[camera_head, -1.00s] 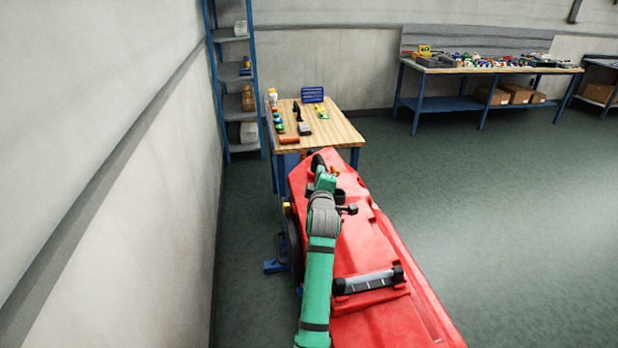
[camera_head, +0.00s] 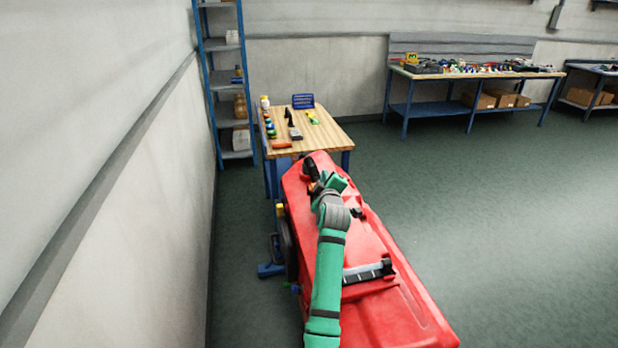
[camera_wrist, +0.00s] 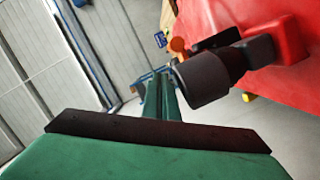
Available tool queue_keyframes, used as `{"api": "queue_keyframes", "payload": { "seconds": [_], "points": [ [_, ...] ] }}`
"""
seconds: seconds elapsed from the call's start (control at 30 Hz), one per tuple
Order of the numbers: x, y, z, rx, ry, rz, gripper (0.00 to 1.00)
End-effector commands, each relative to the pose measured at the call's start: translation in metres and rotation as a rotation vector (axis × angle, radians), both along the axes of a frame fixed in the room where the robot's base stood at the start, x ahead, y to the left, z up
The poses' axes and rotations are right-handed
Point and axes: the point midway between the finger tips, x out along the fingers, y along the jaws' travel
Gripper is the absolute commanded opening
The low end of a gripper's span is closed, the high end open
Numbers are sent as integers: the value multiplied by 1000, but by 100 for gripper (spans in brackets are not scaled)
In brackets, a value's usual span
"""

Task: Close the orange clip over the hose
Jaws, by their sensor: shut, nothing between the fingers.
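My gripper (camera_wrist: 163,90) is green and shut, with nothing in it. In the head view the end of my arm (camera_head: 332,188) is over the far part of the red tank (camera_head: 384,262). In the wrist view a thick black cylindrical fitting (camera_wrist: 205,80), perhaps the hose end, sticks out from the red tank wall (camera_wrist: 220,15), to the right of my fingers. A small rounded orange-brown piece (camera_wrist: 178,45) shows behind it; I cannot tell whether it is the clip. In the head view a black curved part, perhaps the hose (camera_head: 311,167), stands at the tank's far end. No clip shows clearly.
A wooden table (camera_head: 335,133) with small parts and a blue bin (camera_head: 303,101) stands beyond the tank. A shelf rack (camera_head: 207,85) and a pale wall (camera_head: 90,130) are at left. A long workbench (camera_head: 460,75) is at back right. Floor at right is clear.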

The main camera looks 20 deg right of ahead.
Motion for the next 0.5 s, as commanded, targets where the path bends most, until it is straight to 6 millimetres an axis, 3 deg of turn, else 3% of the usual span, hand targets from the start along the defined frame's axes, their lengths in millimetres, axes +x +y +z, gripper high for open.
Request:
{"api": "queue_keyframes", "payload": {
  "seconds": [0.5],
  "points": [
    [-5, -10, 0, 13, -3, -11, 0]
  ]
}}
